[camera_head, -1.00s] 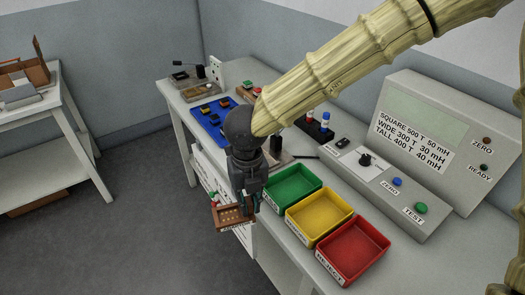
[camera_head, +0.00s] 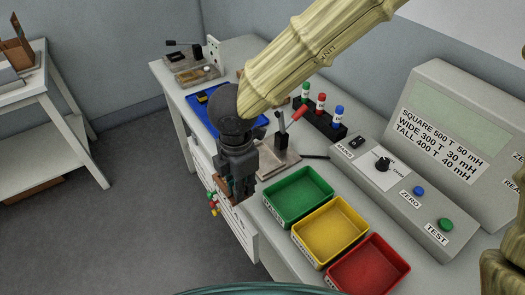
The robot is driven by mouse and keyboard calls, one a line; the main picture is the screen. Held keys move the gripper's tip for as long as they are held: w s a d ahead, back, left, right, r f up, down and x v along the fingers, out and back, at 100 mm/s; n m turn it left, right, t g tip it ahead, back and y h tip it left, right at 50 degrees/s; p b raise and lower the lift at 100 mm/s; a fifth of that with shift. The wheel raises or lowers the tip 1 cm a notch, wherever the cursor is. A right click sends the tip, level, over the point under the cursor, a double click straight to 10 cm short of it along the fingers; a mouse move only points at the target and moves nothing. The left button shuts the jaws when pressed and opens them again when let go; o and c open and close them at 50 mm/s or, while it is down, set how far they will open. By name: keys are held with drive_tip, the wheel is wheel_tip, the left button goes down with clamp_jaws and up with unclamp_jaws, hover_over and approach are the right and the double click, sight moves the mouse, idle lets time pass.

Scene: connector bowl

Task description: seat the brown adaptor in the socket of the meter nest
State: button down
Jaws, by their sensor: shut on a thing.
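My gripper (camera_head: 238,192) hangs over the front edge of the bench, left of the green tray. It is shut on the brown adaptor (camera_head: 223,186), which is mostly hidden behind the fingers. Small red and green bits (camera_head: 213,204) show just below and left of the adaptor; I cannot tell whether they belong to it. The grey meter (camera_head: 400,170) stands at the right of the bench, with a knob, a blue button and a green button. I cannot make out the nest's socket for certain.
Green (camera_head: 298,220), yellow (camera_head: 304,252) and red (camera_head: 340,284) trays line the bench front. A fixture with a lever (camera_head: 282,140) and a black rack of coloured bottles (camera_head: 322,124) stand behind my gripper. Open floor lies left.

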drive_tip(key=shift+w+d+m, duration=0.2)
drive_tip(key=shift+w+m, duration=0.1)
drive_tip(key=shift+w, duration=0.15)
drive_tip(key=w+d+p, duration=0.1)
drive_tip(key=w+d, duration=0.1)
drive_tip(key=w, duration=0.2)
drive_tip(key=w+d+f+p, duration=0.1)
drive_tip(key=w+d, duration=0.1)
drive_tip(key=w, duration=0.2)
drive_tip(key=w+d+p, duration=0.2)
drive_tip(key=w, duration=0.3)
drive_tip(key=shift+d+f, duration=0.15)
drive_tip(key=shift+d, duration=0.2)
drive_tip(key=shift+w+d+f, duration=0.15)
drive_tip(key=shift+w+f, duration=0.05)
drive_tip(key=shift+f, duration=0.05)
drive_tip(key=shift+f+p, duration=0.65)
drive_tip(key=shift+f, duration=0.95)
drive_tip(key=c, duration=1.4)
unclamp_jaws()
wheel_tip(320, 180, up, 12)
drive_tip(key=shift+r+b, duration=0.1)
drive_tip(key=shift+b, duration=0.7)
